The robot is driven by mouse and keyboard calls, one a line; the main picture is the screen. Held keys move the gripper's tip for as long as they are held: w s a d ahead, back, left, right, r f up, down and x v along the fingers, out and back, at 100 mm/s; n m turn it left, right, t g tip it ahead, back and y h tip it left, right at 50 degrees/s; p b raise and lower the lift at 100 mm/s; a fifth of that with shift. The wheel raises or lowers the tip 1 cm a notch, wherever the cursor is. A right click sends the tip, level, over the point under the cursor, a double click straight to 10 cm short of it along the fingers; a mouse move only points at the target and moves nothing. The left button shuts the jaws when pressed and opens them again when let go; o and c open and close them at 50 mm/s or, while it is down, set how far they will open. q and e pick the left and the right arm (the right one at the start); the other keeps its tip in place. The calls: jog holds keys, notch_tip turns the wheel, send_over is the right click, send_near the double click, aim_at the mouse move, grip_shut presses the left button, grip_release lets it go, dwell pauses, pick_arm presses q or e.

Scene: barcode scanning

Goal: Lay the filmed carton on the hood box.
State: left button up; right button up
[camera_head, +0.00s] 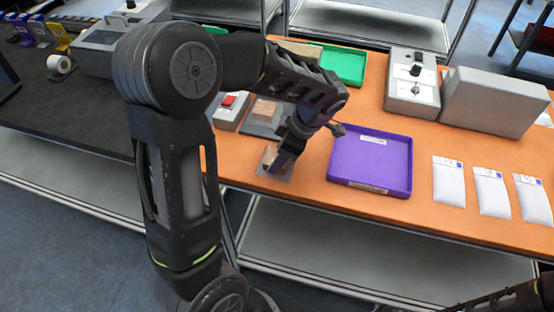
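A small brown carton with a shiny clear film look (270,155) is at the front left edge of the orange table, over a grey flat patch. My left gripper (279,162) points down at it, and its fingers cover the carton's right side. I cannot tell whether the fingers are shut on it. A second brownish block (266,109) lies on a grey plate behind it. I cannot tell for sure which thing is the hood box; a large plain grey box (495,101) stands at the back right. Only a dark piece of my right arm shows at the bottom right corner.
A purple tray (371,192) lies right of my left gripper, and a green tray (350,80) is behind. A red-button box (229,110) and a grey control box (413,94) stand on the table. Several white packets (448,183) lie at right. My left arm hides part of the left side.

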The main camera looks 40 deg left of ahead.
pick_arm(q)
jog(key=shift+w+r, duration=0.1)
jog(key=shift+r, duration=0.5)
notch_tip(320, 180, up, 8)
jog(key=shift+f+b, duration=0.1)
jog(key=shift+b, duration=0.3)
jog(key=shift+r, duration=0.5)
pick_arm(e)
jog(key=shift+f, duration=0.3)
pick_arm(q)
jog(key=shift+a, duration=0.1)
